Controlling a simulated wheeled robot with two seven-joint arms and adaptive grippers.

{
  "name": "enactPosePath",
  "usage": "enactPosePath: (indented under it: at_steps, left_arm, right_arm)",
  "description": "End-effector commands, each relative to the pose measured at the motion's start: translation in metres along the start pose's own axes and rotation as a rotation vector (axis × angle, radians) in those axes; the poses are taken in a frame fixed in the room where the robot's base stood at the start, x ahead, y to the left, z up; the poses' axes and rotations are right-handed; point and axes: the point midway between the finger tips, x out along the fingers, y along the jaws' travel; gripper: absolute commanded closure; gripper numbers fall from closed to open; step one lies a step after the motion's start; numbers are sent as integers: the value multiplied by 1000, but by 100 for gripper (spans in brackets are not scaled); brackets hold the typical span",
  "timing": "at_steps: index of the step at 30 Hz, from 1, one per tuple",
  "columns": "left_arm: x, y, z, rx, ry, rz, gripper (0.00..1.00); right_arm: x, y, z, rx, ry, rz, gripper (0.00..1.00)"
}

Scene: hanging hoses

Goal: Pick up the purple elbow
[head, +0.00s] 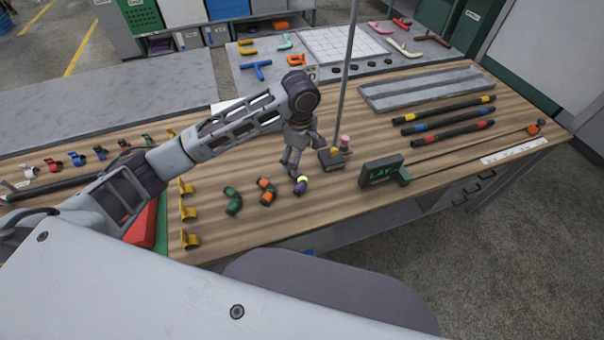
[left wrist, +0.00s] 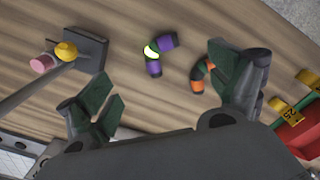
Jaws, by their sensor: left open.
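The purple elbow (head: 300,188) lies on the wooden bench, a short bent piece with black parts and a yellow-green band at its bend. In the left wrist view the purple elbow (left wrist: 153,68) shows whole, beyond the fingertips and between the two fingers. My left gripper (head: 291,170) is open and empty, above and just behind the elbow in the head view. Its spread fingers also show in the left wrist view (left wrist: 168,82). Nothing touches the elbow that I can see. My right gripper is not in view.
An orange elbow (head: 266,191) and a green elbow (head: 232,200) lie to the left. A dark block (head: 331,161) with pink and yellow pieces stands close right, by a thin upright pole (head: 347,70). Bench in front of the elbow is clear.

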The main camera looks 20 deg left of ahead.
Motion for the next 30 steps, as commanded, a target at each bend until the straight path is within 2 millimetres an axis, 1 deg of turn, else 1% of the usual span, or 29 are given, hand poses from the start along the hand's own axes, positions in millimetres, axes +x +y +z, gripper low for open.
enactPosePath:
  at_steps: [5, 13, 17, 23, 30]
  left_arm:
    - [0, 0, 0, -3, 1, -1, 8]
    - [0, 0, -1, -3, 1, -1, 8]
    - [5, 0, -1, -4, 1, -2, 8]
    - [24, 0, -1, -4, 1, -3, 8]
    - [56, 0, -1, -4, 1, -2, 8]
  right_arm:
    - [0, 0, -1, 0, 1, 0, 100]
    - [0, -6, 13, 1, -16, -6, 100]
    - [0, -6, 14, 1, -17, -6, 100]
    - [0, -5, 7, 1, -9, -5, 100]
    - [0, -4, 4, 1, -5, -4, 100]
